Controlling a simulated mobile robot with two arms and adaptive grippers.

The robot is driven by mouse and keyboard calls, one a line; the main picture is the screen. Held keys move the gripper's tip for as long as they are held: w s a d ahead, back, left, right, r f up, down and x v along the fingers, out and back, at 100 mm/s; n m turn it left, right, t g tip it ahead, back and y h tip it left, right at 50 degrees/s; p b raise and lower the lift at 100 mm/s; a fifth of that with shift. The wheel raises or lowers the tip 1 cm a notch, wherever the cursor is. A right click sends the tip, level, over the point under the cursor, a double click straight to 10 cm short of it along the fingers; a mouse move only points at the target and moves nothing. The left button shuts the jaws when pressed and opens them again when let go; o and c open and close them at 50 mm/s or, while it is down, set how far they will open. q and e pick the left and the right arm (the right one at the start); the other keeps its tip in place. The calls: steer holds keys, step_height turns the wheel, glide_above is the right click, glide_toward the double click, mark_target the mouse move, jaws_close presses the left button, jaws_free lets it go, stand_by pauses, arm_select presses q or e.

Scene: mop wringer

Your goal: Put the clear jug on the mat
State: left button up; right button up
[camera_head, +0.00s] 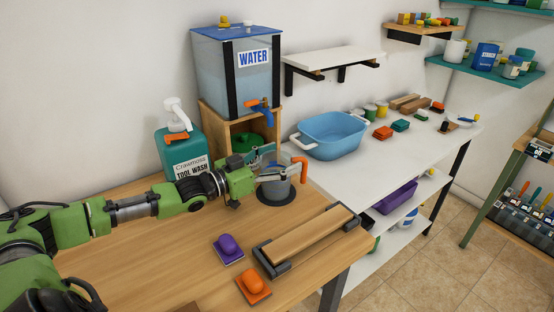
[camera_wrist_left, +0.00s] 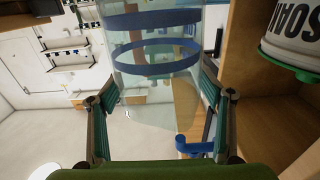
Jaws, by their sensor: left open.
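The clear jug (camera_head: 273,189), with an orange handle on its right, stands upright on the wooden table. A dark round mat (camera_head: 264,199) shows under its base. My left gripper (camera_head: 271,163) is open with its fingers reaching to either side of the jug's upper part. In the left wrist view, the clear jug (camera_wrist_left: 155,52) with blue bands lies between the open fingers of my left gripper (camera_wrist_left: 158,85). Whether the fingers touch it I cannot tell. My right gripper is not in view.
A water tank (camera_head: 205,68) with an orange and blue tap (camera_head: 260,104) stands on a wooden box behind the jug. A teal soap bottle (camera_head: 181,152) is to the left.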

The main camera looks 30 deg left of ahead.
arm_select(q)
steer(key=shift+r, duration=0.25)
steer(key=shift+s+a+f, duration=0.2)
steer(key=shift+s+a, duration=0.05)
steer(key=shift+s, duration=0.3)
steer(key=v, duration=0.2)
steer(key=shift+s+r+p, duration=0.1)
steer(key=shift+s+p, duration=0.15)
steer(key=shift+p, duration=0.1)
steer(key=shift+p+v, duration=0.5)
steer(key=shift+v, duration=0.65)
steer(key=p, duration=0.5)
glide_toward(263, 164)
steer(key=shift+x, duration=1.8)
steer(key=shift+a, duration=0.1)
